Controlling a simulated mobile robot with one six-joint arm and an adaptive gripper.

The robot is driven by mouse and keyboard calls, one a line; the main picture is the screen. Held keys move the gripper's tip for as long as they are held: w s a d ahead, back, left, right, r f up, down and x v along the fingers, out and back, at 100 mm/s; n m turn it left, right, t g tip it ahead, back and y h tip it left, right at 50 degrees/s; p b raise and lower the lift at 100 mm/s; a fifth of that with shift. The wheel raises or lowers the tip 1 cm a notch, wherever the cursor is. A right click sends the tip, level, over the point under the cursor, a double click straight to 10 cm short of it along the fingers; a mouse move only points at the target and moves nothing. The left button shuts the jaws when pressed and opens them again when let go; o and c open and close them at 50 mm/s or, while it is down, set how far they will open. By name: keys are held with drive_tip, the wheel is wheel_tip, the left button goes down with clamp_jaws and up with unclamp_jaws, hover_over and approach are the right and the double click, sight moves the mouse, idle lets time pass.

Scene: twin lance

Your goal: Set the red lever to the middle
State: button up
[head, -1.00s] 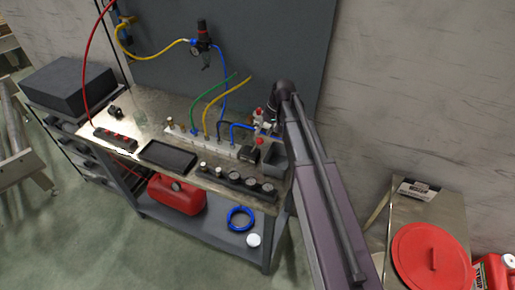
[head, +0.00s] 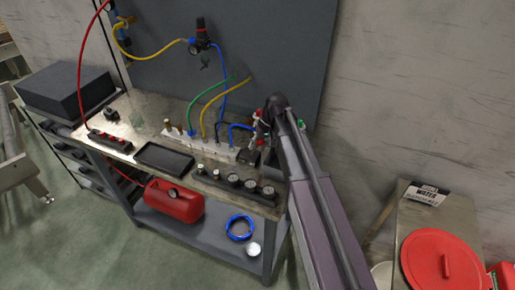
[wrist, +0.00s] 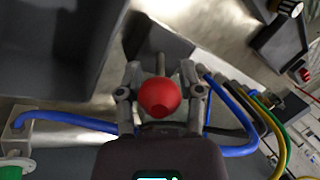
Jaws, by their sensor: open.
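The red ball knob (wrist: 159,98) of the lever is in the middle of the wrist view, between the two fingers of my gripper (wrist: 160,78). The fingers are open, one on each side of the knob, and I see no clear contact. The lever's shaft is mostly hidden behind the knob and my gripper, so I cannot tell its angle. In the head view my arm covers most of this spot at the right end of the bench.
Blue hoses (wrist: 228,150) run close beside the gripper on both sides. A dark grey bin (wrist: 50,50) is at upper left of the wrist view.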

idle(0.3)
clamp_jaws()
